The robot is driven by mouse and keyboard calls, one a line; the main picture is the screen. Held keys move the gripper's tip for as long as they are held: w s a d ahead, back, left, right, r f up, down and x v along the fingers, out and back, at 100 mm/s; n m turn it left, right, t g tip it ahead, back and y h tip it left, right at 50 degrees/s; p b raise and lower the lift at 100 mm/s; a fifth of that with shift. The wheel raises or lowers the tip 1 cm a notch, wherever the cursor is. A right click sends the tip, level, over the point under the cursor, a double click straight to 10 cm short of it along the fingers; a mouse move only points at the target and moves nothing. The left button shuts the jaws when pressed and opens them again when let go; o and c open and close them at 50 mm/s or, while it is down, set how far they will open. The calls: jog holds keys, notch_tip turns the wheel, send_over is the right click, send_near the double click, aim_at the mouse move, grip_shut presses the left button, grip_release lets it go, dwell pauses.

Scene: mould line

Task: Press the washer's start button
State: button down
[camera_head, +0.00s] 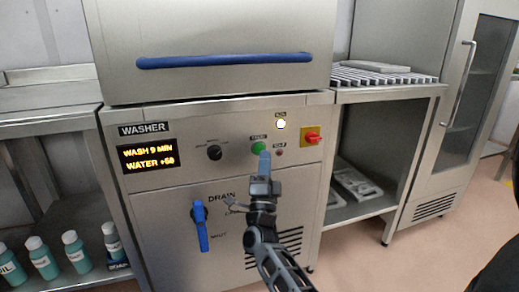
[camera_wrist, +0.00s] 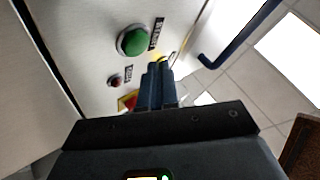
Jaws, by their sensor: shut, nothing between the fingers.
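The washer (camera_head: 225,140) is a steel machine with a front control panel. Its green start button (camera_head: 258,148) sits on the panel; it also shows large in the wrist view (camera_wrist: 134,41), with a START label beside it. My gripper (camera_head: 264,156) has its blue fingers shut and empty, just below the green button in the head view. In the wrist view the fingertips (camera_wrist: 158,68) are beside the button, not over it. I cannot tell whether they touch the panel. The display (camera_head: 148,157) reads WASH 9 MIN and WATER +60. A round lamp (camera_head: 280,123) glows white above.
A small dark-red stop button (camera_head: 279,152) and a red-yellow switch (camera_head: 312,136) sit right of the start button. A black knob (camera_head: 214,152) and blue drain lever (camera_head: 201,228) are left. The blue hood handle (camera_head: 225,60) runs above. Bottles stand on the lower left shelf.

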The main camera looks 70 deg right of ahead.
jog(key=shift+s+a+p, duration=0.5)
jog(key=shift+s+a, duration=0.75)
jog(key=shift+a, duration=0.25)
jog(key=s+a+f+n+t+y, duration=0.2)
jog(key=a+f+n+t+y, duration=0.3)
jog(key=a+n, duration=0.4)
jog(key=s+a+f+n+t+y, duration=0.2)
jog(key=a+n+t+y, duration=0.5)
jog(key=a, duration=0.5)
jog(key=s+a+n+g+y, duration=0.3)
jog(key=s+a+n+y, duration=0.8)
jog(key=s+a, duration=0.3)
jog(key=s+a+r+n+g+y+p, duration=0.1)
jog(key=s+a+r+n+g+y, duration=0.1)
jog(key=s+a+r+n, duration=0.1)
notch_tip(320, 180, up, 20)
jog(key=p, duration=2)
jog(key=shift+d+p, duration=0.15)
jog(key=shift+p, duration=0.2)
